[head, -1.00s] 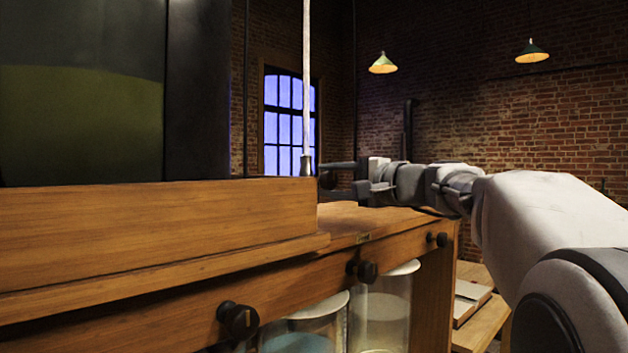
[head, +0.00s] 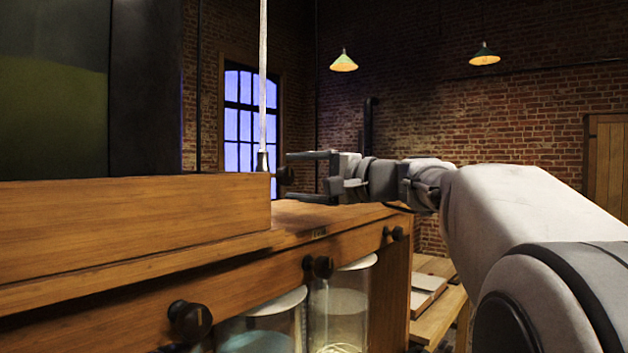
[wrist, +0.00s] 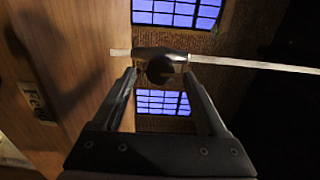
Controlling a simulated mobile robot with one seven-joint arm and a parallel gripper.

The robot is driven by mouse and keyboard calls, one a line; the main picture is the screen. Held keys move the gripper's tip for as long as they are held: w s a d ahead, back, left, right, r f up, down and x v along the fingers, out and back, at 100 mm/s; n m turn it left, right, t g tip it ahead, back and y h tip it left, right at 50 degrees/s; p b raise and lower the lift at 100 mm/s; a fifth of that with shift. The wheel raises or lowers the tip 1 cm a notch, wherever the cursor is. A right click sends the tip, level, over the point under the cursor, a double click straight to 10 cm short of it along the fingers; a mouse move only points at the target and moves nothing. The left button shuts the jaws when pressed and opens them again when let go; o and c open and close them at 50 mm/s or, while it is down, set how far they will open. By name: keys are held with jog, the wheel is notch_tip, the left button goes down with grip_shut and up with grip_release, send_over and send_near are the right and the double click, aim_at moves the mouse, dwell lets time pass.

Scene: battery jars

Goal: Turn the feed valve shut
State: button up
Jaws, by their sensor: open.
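The feed valve is a dark round knob (head: 285,175) on a grey metal fitting (head: 263,160) at the foot of a thin pale upright tube (head: 263,70). In the wrist view the knob (wrist: 160,70) is seen end-on in front of its fitting (wrist: 153,53), near the middle of the picture. My gripper (head: 302,177) is open and empty, with one finger above the knob's height and one below. Its tips end at about the knob. In the wrist view the fingers (wrist: 160,80) stand on both sides of the knob, with a gap on each side. Contact cannot be made out.
A wooden bench (head: 300,215) lies below my gripper, with a small label plate (wrist: 37,100). Black knobs (head: 318,266) line its front, and glass jars (head: 340,310) stand beneath. A dark tank (head: 55,90) fills the left.

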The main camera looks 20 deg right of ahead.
jog(key=v, duration=1.4)
jog(key=shift+d, duration=0.15)
jog(key=shift+s, duration=0.15)
